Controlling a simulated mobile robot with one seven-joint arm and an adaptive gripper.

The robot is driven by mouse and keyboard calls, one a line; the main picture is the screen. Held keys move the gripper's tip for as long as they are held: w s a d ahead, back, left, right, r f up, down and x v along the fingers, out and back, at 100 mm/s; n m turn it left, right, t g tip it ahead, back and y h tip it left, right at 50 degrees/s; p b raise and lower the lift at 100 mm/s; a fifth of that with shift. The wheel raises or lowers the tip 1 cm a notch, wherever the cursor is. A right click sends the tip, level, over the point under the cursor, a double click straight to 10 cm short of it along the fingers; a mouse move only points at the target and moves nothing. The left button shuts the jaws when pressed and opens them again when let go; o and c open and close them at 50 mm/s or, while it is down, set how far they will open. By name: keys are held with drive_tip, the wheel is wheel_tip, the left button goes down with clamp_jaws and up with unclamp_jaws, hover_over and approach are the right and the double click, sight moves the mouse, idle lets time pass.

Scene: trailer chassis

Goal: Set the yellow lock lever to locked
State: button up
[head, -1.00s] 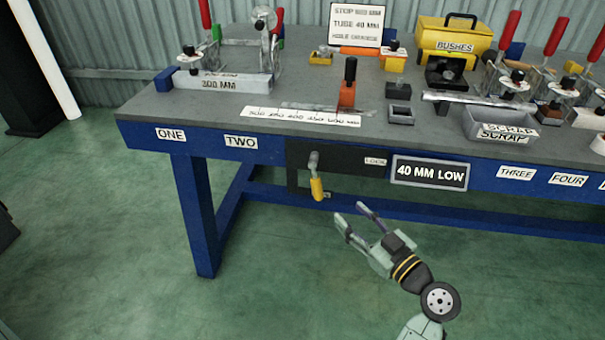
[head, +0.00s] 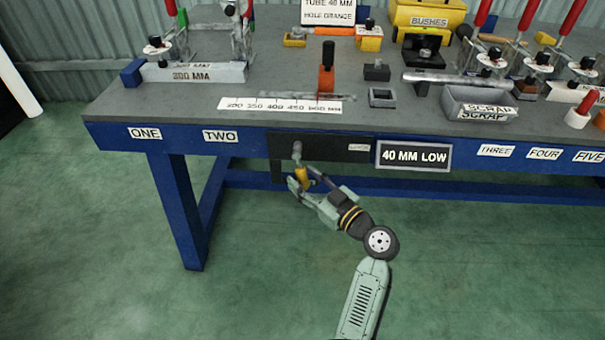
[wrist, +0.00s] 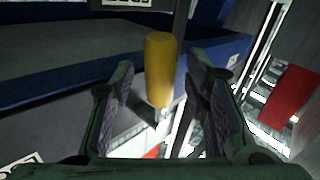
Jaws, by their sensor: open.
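The yellow lock lever (head: 302,175) hangs down from a grey pivot (head: 297,148) on a black plate (head: 335,147) on the bench's front edge. A small LOCK label (head: 359,148) is at the plate's right end. My gripper (head: 302,181) is at the lever's yellow handle, its fingers open around it in the head view. In the wrist view the yellow handle (wrist: 160,68) stands between and just beyond the open fingers (wrist: 160,100), with gaps on both sides. I cannot tell whether a finger touches it.
The blue bench front (head: 180,137) carries labels, with the 40 MM LOW sign (head: 414,156) right of the plate. On top are a SCRAP tray (head: 480,104), an orange stop (head: 326,82) and several clamps. The green floor below is free.

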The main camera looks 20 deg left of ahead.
drive_tip(key=shift+w+a, duration=0.3)
drive_tip(key=shift+a, duration=0.3)
drive_tip(key=shift+c, duration=0.4)
clamp_jaws()
